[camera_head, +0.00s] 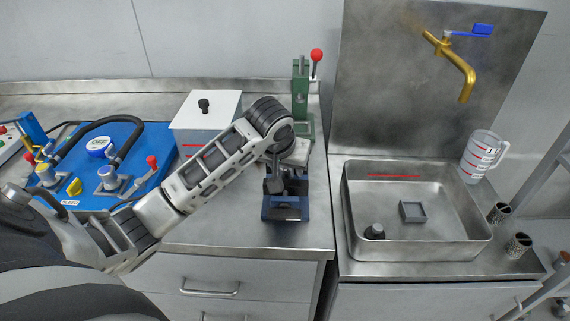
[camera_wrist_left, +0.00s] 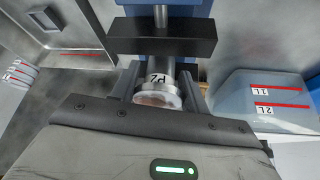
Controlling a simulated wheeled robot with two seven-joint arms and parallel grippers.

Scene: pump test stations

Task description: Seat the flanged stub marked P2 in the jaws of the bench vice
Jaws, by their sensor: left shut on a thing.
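The flanged stub (camera_wrist_left: 158,82) is a grey metal cylinder with the mark P2 and a pale round flange at its near end. My left gripper (camera_wrist_left: 157,92) is shut on it, with one dark finger on each side. The bench vice (camera_head: 285,213) is dark blue and stands near the front edge of the steel bench. My left gripper (camera_head: 287,183) is right over the vice in the head view and hides the stub there. In the left wrist view a dark jaw bar of the vice (camera_wrist_left: 160,38) lies just beyond the stub; whether they touch is unclear.
A white lidded box (camera_head: 205,115) and a green press (camera_head: 302,95) with a red knob stand behind my arm. A blue pump board (camera_head: 120,140) is on the left. On the right are a steel basin (camera_head: 412,253) and a clear jug (camera_head: 480,158).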

